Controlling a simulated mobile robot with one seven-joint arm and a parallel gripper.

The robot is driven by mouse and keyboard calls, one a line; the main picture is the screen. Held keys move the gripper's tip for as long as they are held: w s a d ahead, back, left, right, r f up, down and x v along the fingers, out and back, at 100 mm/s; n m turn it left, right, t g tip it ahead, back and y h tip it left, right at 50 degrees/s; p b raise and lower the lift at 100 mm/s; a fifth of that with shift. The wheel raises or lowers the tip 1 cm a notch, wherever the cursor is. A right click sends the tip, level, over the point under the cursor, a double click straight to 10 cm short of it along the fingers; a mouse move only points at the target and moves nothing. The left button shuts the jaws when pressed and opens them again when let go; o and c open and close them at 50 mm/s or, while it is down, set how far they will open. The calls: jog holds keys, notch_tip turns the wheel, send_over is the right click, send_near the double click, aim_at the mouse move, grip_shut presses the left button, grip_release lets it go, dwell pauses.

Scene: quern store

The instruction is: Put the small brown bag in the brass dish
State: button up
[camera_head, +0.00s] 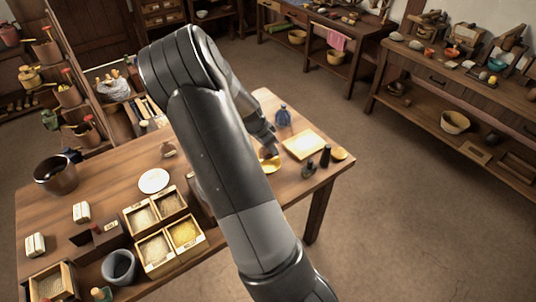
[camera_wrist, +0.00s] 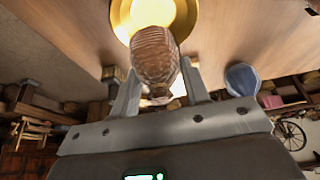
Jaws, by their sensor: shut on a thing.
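My gripper (camera_wrist: 159,80) is shut on the small brown bag (camera_wrist: 155,53), a rounded, striped bag held between the two fingers in the wrist view. The brass dish (camera_wrist: 124,22) shows just beyond the bag, a round golden dish with a bright middle; the bag overlaps part of its rim. I cannot tell whether the bag touches the dish. In the camera_head view the brass dish (camera_head: 270,166) lies on the wooden table beside my arm, with my gripper (camera_head: 271,151) at it. The bag is not clearly visible there.
Near the dish stand a blue bottle (camera_head: 283,117), a pale square tray (camera_head: 304,145) and dark bottles (camera_head: 325,157). Divided boxes of grain (camera_head: 156,249), a white plate (camera_head: 153,181) and a grey pot (camera_head: 119,266) are left of my arm. The table edge is close on the right.

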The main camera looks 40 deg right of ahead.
aim_at(268, 155)
jog(key=shift+w+a+f, duration=0.1)
jog(key=shift+w+f, duration=0.05)
jog(key=shift+w, duration=0.05)
jog(key=shift+f, duration=1.95)
jog(key=shift+f, duration=0.15)
jog(key=shift+f, duration=0.15)
jog(key=o, duration=1)
